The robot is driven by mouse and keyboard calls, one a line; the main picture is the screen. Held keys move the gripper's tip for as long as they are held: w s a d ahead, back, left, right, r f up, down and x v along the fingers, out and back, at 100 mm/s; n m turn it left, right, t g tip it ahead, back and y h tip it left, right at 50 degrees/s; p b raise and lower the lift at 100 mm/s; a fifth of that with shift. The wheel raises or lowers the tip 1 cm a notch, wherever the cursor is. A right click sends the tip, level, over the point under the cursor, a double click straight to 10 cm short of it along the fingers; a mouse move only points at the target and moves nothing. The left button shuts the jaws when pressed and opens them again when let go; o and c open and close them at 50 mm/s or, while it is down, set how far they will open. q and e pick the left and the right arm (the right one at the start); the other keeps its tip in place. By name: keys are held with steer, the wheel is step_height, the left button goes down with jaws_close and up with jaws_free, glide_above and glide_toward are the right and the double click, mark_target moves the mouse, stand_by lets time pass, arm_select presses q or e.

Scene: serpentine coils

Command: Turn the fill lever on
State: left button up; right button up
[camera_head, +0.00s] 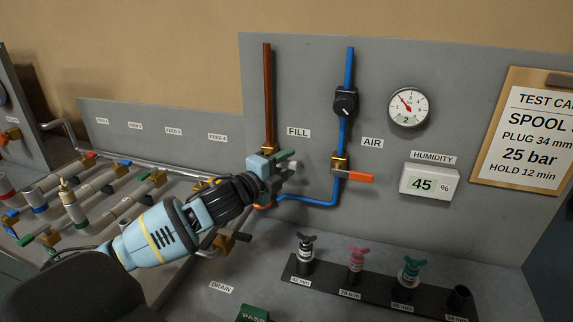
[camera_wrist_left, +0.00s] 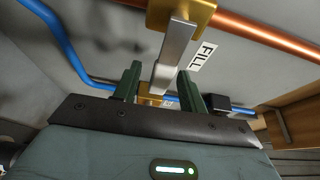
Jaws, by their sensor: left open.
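The fill lever is a flat silver-grey bar in the left wrist view (camera_wrist_left: 175,52), running from a brass valve body (camera_wrist_left: 190,12) on the copper pipe (camera_wrist_left: 265,40). Its free end reaches between the fingers of my left gripper (camera_wrist_left: 160,72), which are open with one on each side; I cannot tell whether either touches it. In the head view my left gripper (camera_head: 286,166) is at the brass valve (camera_head: 268,149) below the copper pipe (camera_head: 267,95), left of and below the FILL label (camera_head: 298,132). It covers much of the lever there. My right gripper is not in view.
Right of the gripper are a blue pipe (camera_head: 337,190) and the air valve's orange handle (camera_head: 358,177). A gauge (camera_head: 408,106) and humidity display (camera_head: 429,184) are on the panel. A black rack (camera_head: 375,296) holds several plugs below. Several feed pipes (camera_head: 100,190) lie left.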

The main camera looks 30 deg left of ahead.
arm_select(q)
steer(key=shift+w+d, duration=0.1)
steer(key=shift+w, duration=0.2)
jaws_close()
